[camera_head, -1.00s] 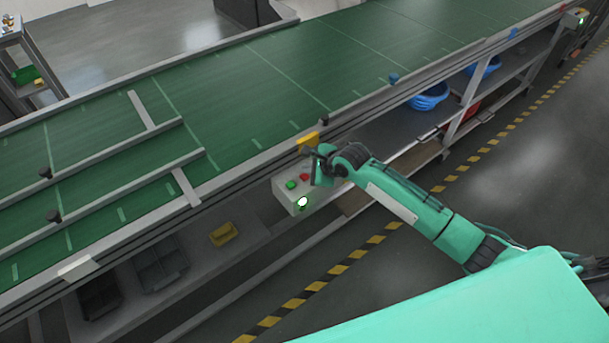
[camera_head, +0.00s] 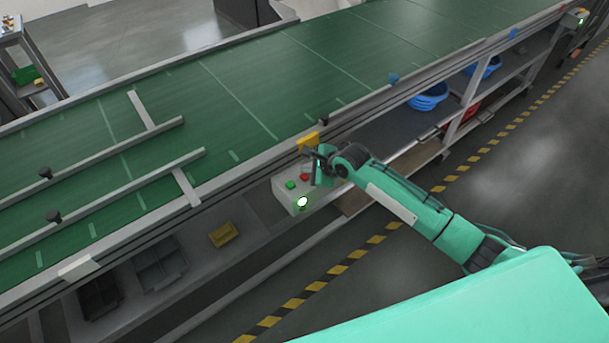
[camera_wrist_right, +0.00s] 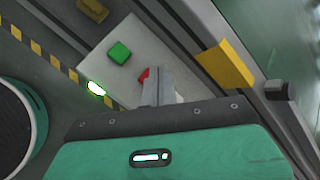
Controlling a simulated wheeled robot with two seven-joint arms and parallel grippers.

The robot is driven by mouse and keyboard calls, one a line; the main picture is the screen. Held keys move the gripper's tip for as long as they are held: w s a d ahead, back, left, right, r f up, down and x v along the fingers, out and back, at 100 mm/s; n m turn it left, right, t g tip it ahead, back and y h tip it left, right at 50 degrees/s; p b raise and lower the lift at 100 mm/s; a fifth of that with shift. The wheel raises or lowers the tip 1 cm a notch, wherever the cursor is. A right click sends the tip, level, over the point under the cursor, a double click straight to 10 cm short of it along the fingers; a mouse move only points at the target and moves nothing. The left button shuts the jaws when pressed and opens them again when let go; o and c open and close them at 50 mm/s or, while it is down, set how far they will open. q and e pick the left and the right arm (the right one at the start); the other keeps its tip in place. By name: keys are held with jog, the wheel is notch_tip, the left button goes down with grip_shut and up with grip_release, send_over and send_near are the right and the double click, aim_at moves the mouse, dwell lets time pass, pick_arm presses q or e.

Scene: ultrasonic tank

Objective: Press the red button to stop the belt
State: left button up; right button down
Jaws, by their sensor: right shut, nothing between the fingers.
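The red button (camera_head: 305,177) sits on a pale control box (camera_head: 288,194) fixed to the near side of the conveyor belt (camera_head: 220,105). A green button (camera_head: 291,184) is to its left. My right gripper (camera_head: 318,172) is shut and empty, just right of the red button in the head view. In the right wrist view, the shut fingers (camera_wrist_right: 158,85) cover part of the red button (camera_wrist_right: 144,75). I cannot tell whether they touch it. The green button (camera_wrist_right: 119,53) is clear of them. My left gripper is not in view.
A yellow block (camera_head: 309,140) is on the belt's edge beside the box. A lit green lamp (camera_head: 302,202) is on the box. Blue baskets (camera_head: 428,97) and a yellow bin (camera_head: 223,234) are on shelves below. The striped floor is open at the right.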

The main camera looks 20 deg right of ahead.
jog(key=shift+f, duration=0.1)
jog(key=shift+f, duration=0.3)
jog(key=shift+f, duration=0.45)
dwell(0.7)
jog(key=shift+p, duration=0.3)
jog(key=shift+r+p, duration=0.9)
jog(key=shift+p, duration=0.3)
notch_tip(320, 180, up, 5)
jog(key=p, duration=0.6)
